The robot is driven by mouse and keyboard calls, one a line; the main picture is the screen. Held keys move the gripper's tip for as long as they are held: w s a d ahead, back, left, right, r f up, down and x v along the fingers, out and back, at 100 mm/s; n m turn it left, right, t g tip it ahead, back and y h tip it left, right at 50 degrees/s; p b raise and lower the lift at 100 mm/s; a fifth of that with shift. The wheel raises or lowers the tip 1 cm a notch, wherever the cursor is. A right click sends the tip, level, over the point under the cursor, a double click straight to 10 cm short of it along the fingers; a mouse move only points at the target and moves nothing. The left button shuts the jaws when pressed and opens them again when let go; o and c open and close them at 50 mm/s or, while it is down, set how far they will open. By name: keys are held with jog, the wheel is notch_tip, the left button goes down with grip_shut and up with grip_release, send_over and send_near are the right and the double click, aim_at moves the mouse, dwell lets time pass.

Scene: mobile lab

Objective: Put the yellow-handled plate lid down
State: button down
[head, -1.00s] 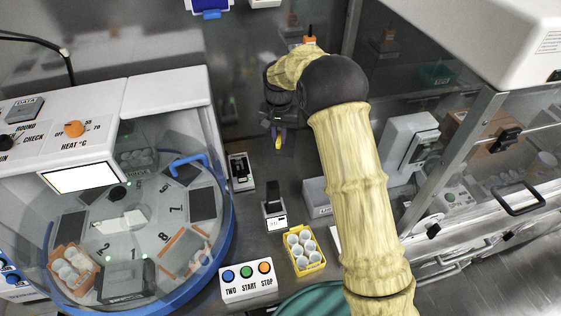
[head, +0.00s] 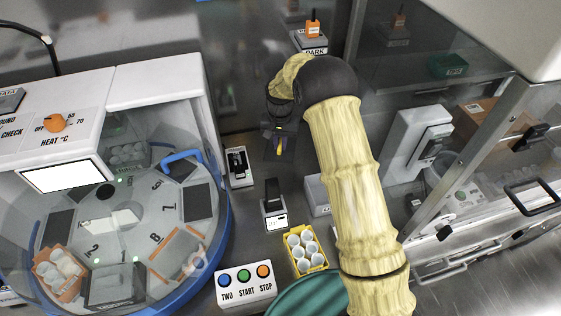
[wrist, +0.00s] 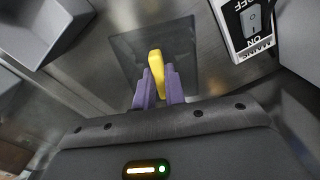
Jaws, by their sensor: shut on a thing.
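The plate lid (wrist: 178,82) is a dark, see-through square with a yellow handle (wrist: 155,66). My gripper (wrist: 156,85) has purple fingers, one on each side of the handle, and is shut on it. In the head view my gripper (head: 279,150) is over the steel counter, right of the round machine, with the yellow handle (head: 279,153) just showing. The lid is hard to make out there against the dark metal. I cannot tell whether it touches the counter.
A switch box (head: 238,165) stands left of my gripper, and a small device (head: 274,212) stands in front. A yellow rack of white cups (head: 304,250) and a button box (head: 245,284) are nearer. A PARK stand (head: 310,42) is behind. A grey bin (head: 317,195) is at right.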

aim_at(280, 144)
notch_tip(280, 144, down, 4)
jog(key=shift+f+p, duration=0.15)
jog(key=shift+p, duration=0.15)
jog(key=shift+f, duration=0.1)
jog(key=shift+f+p, duration=0.4)
jog(key=shift+f, duration=1.4)
jog(key=shift+f, duration=0.15)
jog(key=c, duration=1.5)
grip_release()
jog(key=shift+o, duration=0.2)
notch_tip(280, 144, up, 12)
jog(key=shift+r+b, duration=0.2)
jog(key=shift+b, duration=1.05)
